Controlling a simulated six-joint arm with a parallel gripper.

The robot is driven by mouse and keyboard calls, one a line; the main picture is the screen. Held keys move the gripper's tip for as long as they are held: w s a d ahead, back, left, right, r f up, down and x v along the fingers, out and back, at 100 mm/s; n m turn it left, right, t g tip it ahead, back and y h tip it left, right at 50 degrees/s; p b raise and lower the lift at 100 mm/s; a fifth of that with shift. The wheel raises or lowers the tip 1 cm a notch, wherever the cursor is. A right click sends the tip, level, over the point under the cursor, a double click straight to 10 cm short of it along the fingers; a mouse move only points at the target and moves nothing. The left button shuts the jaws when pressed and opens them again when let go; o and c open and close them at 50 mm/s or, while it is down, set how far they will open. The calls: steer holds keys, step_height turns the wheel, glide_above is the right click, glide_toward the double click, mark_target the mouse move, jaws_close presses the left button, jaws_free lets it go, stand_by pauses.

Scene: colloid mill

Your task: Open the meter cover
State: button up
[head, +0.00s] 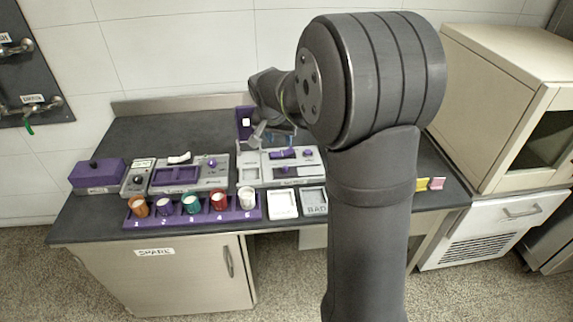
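A light grey unit with purple parts (308,158) stands at the middle of the dark counter. A purple upright panel with a white square on it (245,122) rises at its back left; it looks like a raised cover, but I cannot tell for sure whether it is the meter cover. My gripper (268,138) is just right of this panel, above the back of the unit. It is small and partly hidden by my arm; I cannot tell whether it touches the panel or how far its fingers are apart.
A purple rack (177,220) with several colored cups lies along the front. Left of the unit are another grey and purple device (190,172), a knob box (137,178) and a purple box (97,175). White (283,204) and grey BAD (314,200) trays lie in front. My arm hides the right side.

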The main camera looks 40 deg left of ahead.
mark_target(286, 167)
steer(key=x, duration=1.8)
steer(key=shift+w, duration=0.1)
jaws_close()
